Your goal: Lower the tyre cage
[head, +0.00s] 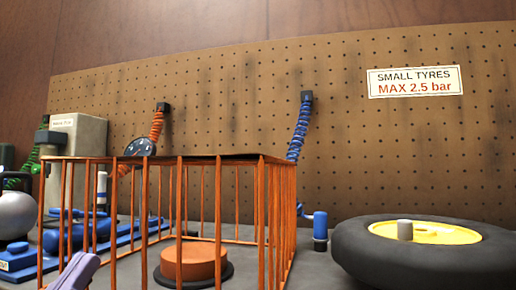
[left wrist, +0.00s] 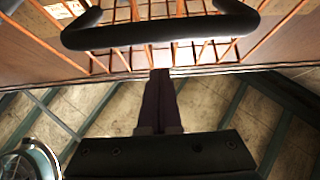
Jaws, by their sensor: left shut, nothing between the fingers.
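The tyre cage (head: 180,200), of orange bars with a dark top panel, stands over the bench in the middle of the head view. In the left wrist view its orange bars (left wrist: 125,12) show behind a thick black handle bar (left wrist: 160,33). My left gripper (head: 80,268) is at the lower left of the head view, in front of the cage. In the left wrist view its dark fingers (left wrist: 160,75) are together and empty, their tips appearing just below the black bar; contact cannot be told. My right gripper is not in view.
An orange-brown round block (head: 195,262) on a black disc sits inside the cage. A black tyre with a yellow hub (head: 445,234) lies at the right. Blue equipment (head: 70,235) stands at the left. A pegboard (head: 370,150) with hoses and a sign closes the back.

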